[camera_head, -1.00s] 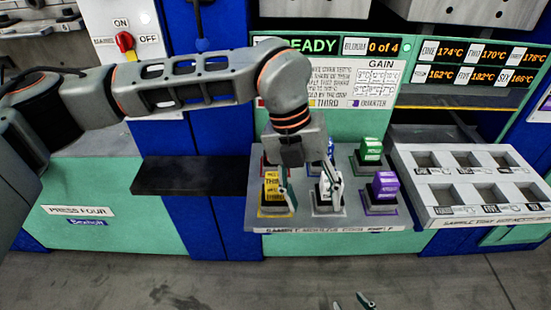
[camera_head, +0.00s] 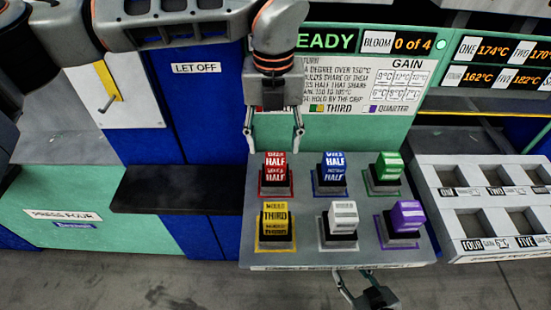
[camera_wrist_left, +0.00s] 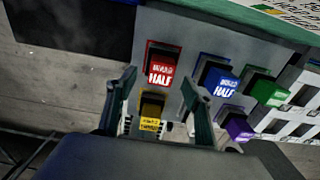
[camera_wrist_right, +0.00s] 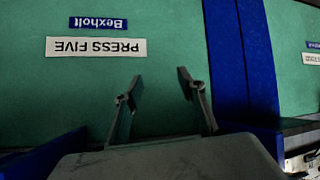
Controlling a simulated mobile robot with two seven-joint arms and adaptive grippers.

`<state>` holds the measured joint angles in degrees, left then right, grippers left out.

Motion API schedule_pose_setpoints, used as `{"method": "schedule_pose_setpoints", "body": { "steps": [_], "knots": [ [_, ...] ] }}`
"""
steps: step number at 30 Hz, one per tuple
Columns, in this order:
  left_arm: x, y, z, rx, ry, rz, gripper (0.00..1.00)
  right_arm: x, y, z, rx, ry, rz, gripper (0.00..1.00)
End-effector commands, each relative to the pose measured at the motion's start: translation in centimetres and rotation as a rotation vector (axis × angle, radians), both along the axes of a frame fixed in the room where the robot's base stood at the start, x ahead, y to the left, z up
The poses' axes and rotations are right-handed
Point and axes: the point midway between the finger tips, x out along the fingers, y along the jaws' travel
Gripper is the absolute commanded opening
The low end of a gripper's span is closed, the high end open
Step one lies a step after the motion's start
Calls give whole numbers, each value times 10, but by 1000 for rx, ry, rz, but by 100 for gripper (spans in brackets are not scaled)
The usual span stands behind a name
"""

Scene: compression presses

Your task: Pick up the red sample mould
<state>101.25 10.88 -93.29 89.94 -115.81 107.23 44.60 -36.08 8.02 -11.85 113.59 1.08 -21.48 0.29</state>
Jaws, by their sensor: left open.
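The red sample mould (camera_head: 275,168), marked HALF, stands upright in a red-framed seat at the back left of the grey mould shelf (camera_head: 347,255). It also shows in the left wrist view (camera_wrist_left: 161,66), beyond and between the fingertips. My left gripper (camera_head: 274,146) is open and empty, its fingers pointing down just above and behind the red mould, apart from it as far as I can tell. My right gripper (camera_wrist_right: 157,78) is open and empty in front of a green press panel. It shows partly below the shelf's front edge in the head view (camera_head: 362,280).
Beside the red mould stand a blue mould (camera_head: 333,168) and a green one (camera_head: 388,167). In front are yellow (camera_head: 275,220), white (camera_head: 343,216) and purple (camera_head: 407,215) moulds. A sample tray (camera_head: 445,230) with square pockets lies right. A dark ledge (camera_head: 178,190) juts out left.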

Motion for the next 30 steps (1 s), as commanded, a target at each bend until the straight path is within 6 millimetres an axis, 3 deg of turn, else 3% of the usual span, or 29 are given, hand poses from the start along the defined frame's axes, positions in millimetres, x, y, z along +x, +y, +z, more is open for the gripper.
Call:
{"method": "schedule_pose_setpoints", "body": {
  "steps": [9, 19, 28, 29, 30],
  "knots": [
    [-1, -1, -29, -1, 3, -1, 51, -15, 0, -10, -2, 29, 1, 40],
    [0, -3, -72, 0, 3, -2, 51, -9, 0, -6, -1, 18, 2, 40],
    [1, -3, -77, 0, 0, -1, 51, -8, 1, -5, -1, 16, 2, 40],
    [1, -3, -77, 0, 0, -1, 49, -8, 1, -5, -1, 15, 2, 40],
    [1, -3, -77, 0, 0, -1, 38, -8, 1, -5, -1, 15, 2, 40]
  ]
}}
